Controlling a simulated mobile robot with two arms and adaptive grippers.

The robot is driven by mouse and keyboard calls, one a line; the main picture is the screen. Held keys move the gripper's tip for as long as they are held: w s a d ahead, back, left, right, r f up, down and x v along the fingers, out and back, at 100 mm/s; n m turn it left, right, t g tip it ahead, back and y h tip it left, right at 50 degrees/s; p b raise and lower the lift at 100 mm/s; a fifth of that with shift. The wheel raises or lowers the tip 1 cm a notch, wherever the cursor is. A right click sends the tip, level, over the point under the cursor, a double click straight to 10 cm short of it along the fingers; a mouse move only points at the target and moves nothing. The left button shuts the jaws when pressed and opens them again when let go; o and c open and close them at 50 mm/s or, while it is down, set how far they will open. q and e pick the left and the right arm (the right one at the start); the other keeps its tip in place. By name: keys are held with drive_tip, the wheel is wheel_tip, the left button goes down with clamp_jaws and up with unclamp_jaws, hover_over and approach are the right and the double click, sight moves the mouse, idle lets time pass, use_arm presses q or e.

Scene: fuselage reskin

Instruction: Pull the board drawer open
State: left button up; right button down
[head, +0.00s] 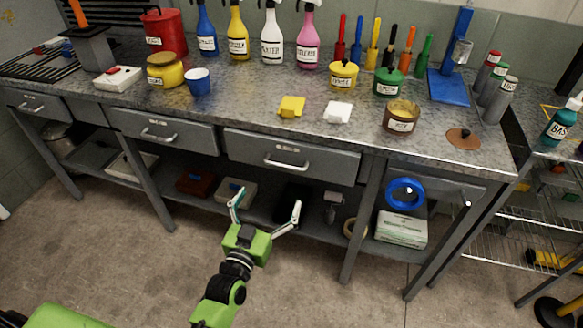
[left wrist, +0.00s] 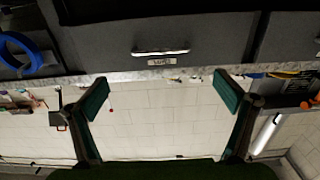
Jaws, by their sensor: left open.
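Several grey drawers with pale bar handles sit under the worktop, and all look shut. The middle drawer (head: 290,153) has its handle (head: 287,164) ahead of my left gripper (head: 268,204). That gripper is open and empty, its fingers spread apart below and in front of the handle, not touching it. In the left wrist view, the gripper (left wrist: 160,95) is open and a drawer handle (left wrist: 160,52) with a small label (left wrist: 162,62) shows beyond the fingertips. The label is too small to read surely, so I cannot tell which drawer is the board drawer. My right gripper is out of view.
The worktop (head: 260,118) holds spray bottles, jars, a yellow sponge (head: 291,106) and a white block (head: 338,112). A blue tape roll (head: 405,194) and a pale box (head: 401,229) are under the right end. Bench legs flank the drawer. The floor in front is clear.

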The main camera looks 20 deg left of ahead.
use_arm(q)
approach(285, 166)
drive_tip(key=w, duration=1)
drive_tip(key=shift+w+f, duration=0.2)
drive_tip(key=shift+f, duration=0.1)
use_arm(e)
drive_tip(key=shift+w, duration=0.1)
